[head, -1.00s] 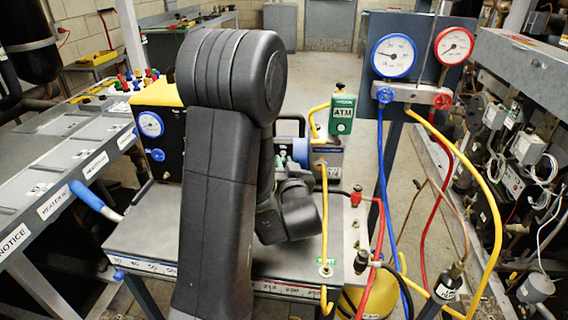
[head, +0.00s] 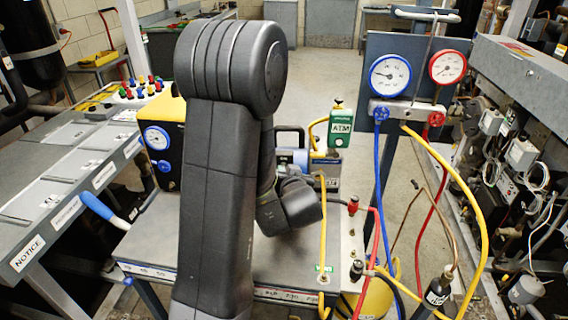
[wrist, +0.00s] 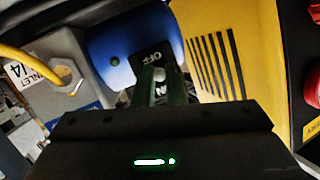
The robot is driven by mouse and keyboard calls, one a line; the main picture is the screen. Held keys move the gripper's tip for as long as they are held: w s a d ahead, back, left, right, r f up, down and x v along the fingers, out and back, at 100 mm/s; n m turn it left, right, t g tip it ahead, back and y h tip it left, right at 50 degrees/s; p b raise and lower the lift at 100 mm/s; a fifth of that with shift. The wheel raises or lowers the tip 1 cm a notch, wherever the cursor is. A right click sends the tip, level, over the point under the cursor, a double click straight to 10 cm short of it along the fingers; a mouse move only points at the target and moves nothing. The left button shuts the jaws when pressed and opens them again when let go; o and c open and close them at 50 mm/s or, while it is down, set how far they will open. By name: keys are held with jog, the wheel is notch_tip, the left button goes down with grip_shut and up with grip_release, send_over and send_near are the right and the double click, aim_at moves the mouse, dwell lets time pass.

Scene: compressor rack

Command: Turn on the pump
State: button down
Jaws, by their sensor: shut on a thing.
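The pump shows in the wrist view as a blue rounded motor housing (wrist: 112,52) with a black switch plate (wrist: 150,58) marked OFF and ON. A small pale switch lever (wrist: 158,74) stands out from the plate. My gripper (wrist: 160,84) is at the plate, its two narrow fingers shut on the lever. I cannot tell which position the lever is in. In the head view the blue and grey pump (head: 322,163) stands on the grey cart, partly behind my arm. My gripper is hidden there by my arm.
A yellow casing with black vents (wrist: 235,60) is close right of the switch; a yellow hose (wrist: 28,66) runs to the left. A gauge panel (head: 416,52) with blue, red and yellow hoses stands right of the cart. A labelled bench (head: 60,195) borders the left.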

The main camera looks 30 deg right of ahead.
jog(key=g+y+p, duration=0.1)
jog(key=p, duration=0.4)
jog(key=r+g+p, duration=0.1)
jog(key=g+p, duration=0.1)
jog(key=p, duration=0.2)
jog(key=r+m+g+y+p, duration=0.1)
jog(key=g+p, duration=0.1)
jog(key=p, duration=0.3)
jog(key=shift+w+d+r+y+p, duration=0.1)
jog(key=shift+w+d+y+p, duration=0.1)
jog(key=shift+y+p, duration=0.1)
jog(key=shift+g+p, duration=0.3)
jog(key=shift+p, duration=0.6)
jog(key=c, duration=1.8)
grip_release()
jog(key=shift+d+f, duration=0.1)
jog(key=shift+f, duration=0.1)
